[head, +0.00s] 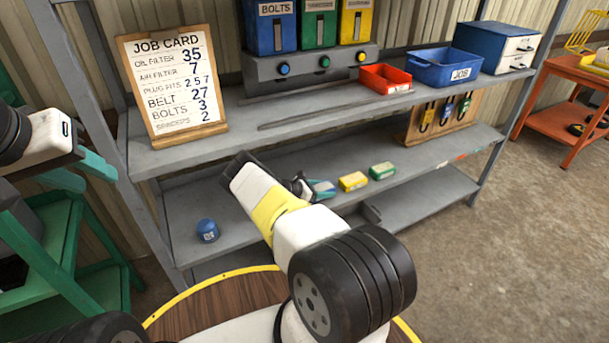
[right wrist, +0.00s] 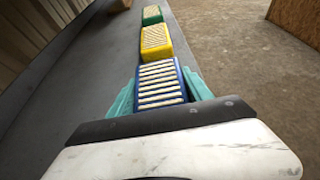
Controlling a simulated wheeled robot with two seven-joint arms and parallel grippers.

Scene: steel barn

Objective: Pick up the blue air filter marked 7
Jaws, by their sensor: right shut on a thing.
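The blue air filter (right wrist: 160,84), with a pale pleated top, sits between the teal fingers of my right gripper (right wrist: 158,92) in the right wrist view. The fingers are shut on its sides. In the head view my right gripper (head: 318,189) is at the middle shelf, and the filter is mostly hidden by it. I cannot read a number on the filter. It appears at shelf level; I cannot tell whether it touches the shelf. My left gripper (head: 80,172) is at the far left, its teal fingers apart and empty, away from the shelf.
A yellow filter (head: 353,181) and a green filter (head: 382,171) stand in line to the right. A round blue can (head: 207,230) is at the left of the middle shelf (head: 240,228).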

